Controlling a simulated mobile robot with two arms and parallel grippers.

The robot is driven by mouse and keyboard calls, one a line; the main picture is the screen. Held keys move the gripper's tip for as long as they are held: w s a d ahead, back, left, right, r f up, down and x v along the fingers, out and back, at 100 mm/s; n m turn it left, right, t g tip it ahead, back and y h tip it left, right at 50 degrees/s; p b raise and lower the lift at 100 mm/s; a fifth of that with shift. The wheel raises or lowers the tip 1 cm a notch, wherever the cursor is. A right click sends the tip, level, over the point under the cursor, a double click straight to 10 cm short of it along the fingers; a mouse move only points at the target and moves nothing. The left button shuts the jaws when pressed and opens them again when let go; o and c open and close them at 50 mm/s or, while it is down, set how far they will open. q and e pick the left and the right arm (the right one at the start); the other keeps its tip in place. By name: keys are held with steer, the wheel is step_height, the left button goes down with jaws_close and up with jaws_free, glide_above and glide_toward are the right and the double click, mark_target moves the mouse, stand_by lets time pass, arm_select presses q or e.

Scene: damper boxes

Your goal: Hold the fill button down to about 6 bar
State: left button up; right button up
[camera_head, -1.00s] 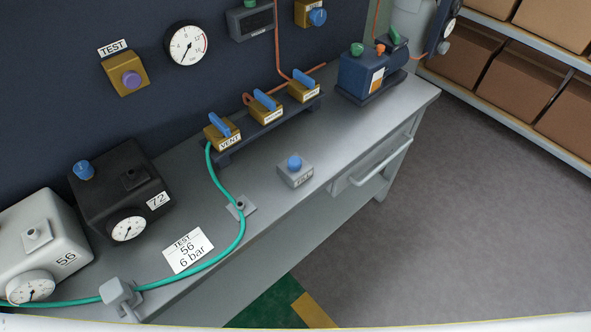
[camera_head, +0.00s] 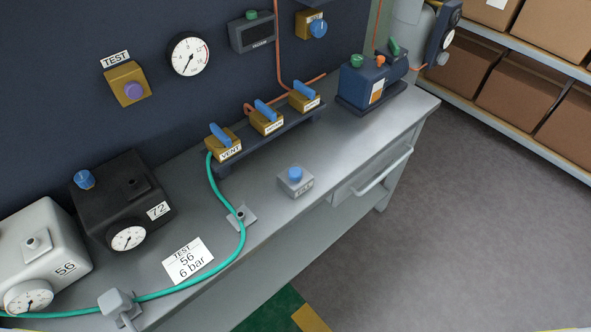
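The fill button is a blue knob (camera_head: 295,174) on a small grey box (camera_head: 296,183) on the bench, its front label too small to read surely. Nothing touches it. A round wall gauge (camera_head: 188,54) with a red arc hangs beside the TEST box; its needle points to the lower left. A white card (camera_head: 188,261) on the bench reads TEST 56 6 bar. The white box marked 56 (camera_head: 45,250) has its own gauge (camera_head: 28,298) and a green hose running near it. Neither of my grippers is in view.
A valve block with a VENT valve (camera_head: 223,143) and two more blue-handled valves stands along the wall. The black box 72 (camera_head: 120,195), a blue pump (camera_head: 372,80) and a hose clip (camera_head: 240,216) are also on the bench. Open floor lies right; shelves hold cartons.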

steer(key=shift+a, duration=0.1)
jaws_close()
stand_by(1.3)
